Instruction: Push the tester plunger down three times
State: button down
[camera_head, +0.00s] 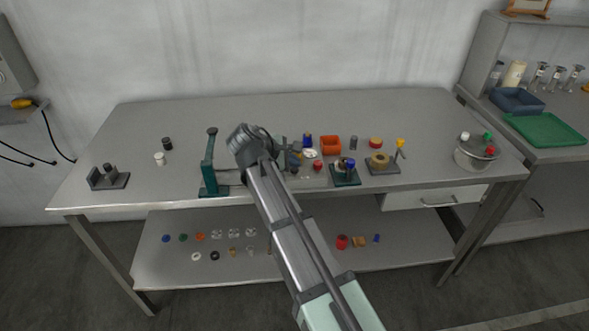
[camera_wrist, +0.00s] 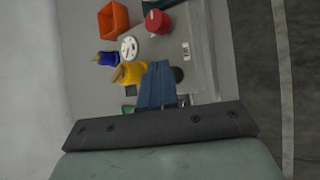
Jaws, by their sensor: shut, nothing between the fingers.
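A teal upright stand (camera_head: 208,168) with a dark knob at its top stands at the front left of the bench. It looks like the tester, but I cannot tell for sure which part is the plunger. My gripper (camera_head: 294,162) is to the right of this stand, low over the middle of the bench. Its blue fingers (camera_wrist: 158,82) are shut together with nothing between them. The stand is not visible in the wrist view. A yellow item (camera_wrist: 130,73) is close beside the fingers there; I cannot tell whether they touch.
Ahead of the fingers are a white dial (camera_wrist: 128,47), a red cylinder (camera_wrist: 158,18), a blue item (camera_wrist: 107,58) and an orange bin (camera_head: 330,145). Further right are a tape roll on a base (camera_head: 380,160) and a round pot (camera_head: 475,155). The bench's back strip is clear.

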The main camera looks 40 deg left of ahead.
aim_at(292, 171)
jog(key=shift+f, duration=0.7)
dwell(1.0)
jog(key=shift+r, duration=1.15)
jog(key=shift+r, duration=2.5)
dwell(0.8)
notch_tip(292, 171, up, 4)
jog(key=shift+f, duration=0.1)
jog(key=shift+f, duration=0.15)
dwell(0.3)
